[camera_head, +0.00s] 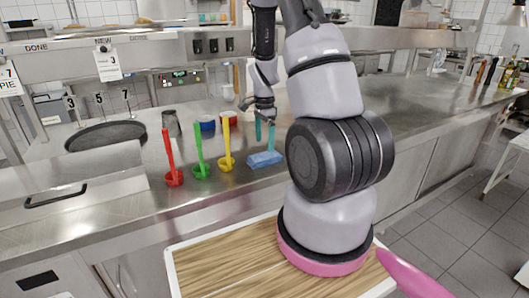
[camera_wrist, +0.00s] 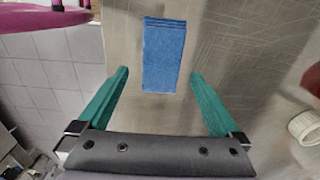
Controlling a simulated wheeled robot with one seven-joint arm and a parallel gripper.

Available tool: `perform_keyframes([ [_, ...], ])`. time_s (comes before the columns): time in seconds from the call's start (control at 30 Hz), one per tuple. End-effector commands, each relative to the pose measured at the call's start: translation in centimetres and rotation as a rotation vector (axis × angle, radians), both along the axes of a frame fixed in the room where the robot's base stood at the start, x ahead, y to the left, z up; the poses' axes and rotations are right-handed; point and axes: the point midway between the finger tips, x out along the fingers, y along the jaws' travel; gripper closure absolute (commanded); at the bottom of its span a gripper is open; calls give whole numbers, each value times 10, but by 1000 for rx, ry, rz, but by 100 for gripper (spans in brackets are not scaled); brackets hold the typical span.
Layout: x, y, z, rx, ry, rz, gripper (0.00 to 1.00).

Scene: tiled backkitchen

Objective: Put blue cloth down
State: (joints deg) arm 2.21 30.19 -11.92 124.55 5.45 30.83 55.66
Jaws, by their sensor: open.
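The blue cloth (camera_head: 265,160) lies on the steel counter in the head view, to the right of the yellow utensil. It also shows in the wrist view (camera_wrist: 164,55) as a flat, folded rectangle lying on the counter surface. My gripper (camera_head: 265,144) is just above the cloth, pointing down, with its teal fingers apart. In the wrist view my gripper (camera_wrist: 159,74) is open, with the cloth lying between and beyond the fingers, touching neither in that view. Nothing is held. The gap between fingertips and cloth is hard to judge.
Red (camera_head: 173,177), green (camera_head: 201,170) and yellow (camera_head: 226,162) upright utensils stand in a row left of the cloth. Behind them are a dark can (camera_head: 171,123) and a blue container (camera_head: 207,124). A round dark pan (camera_head: 106,135) is at left.

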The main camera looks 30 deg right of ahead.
Motion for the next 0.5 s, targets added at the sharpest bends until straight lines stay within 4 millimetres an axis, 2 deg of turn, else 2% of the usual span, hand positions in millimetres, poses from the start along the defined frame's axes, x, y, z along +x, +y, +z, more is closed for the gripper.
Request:
perform_keyframes([
  [0.03, 2, 0, 13, -1, -6, 1, 0],
  [0.1, 2, 0, 27, -1, -6, 2, 0],
  [0.43, 1, 3, 66, 5, -15, 14, 0],
  [0.5, -1, 8, 83, 14, -41, 50, 0],
])
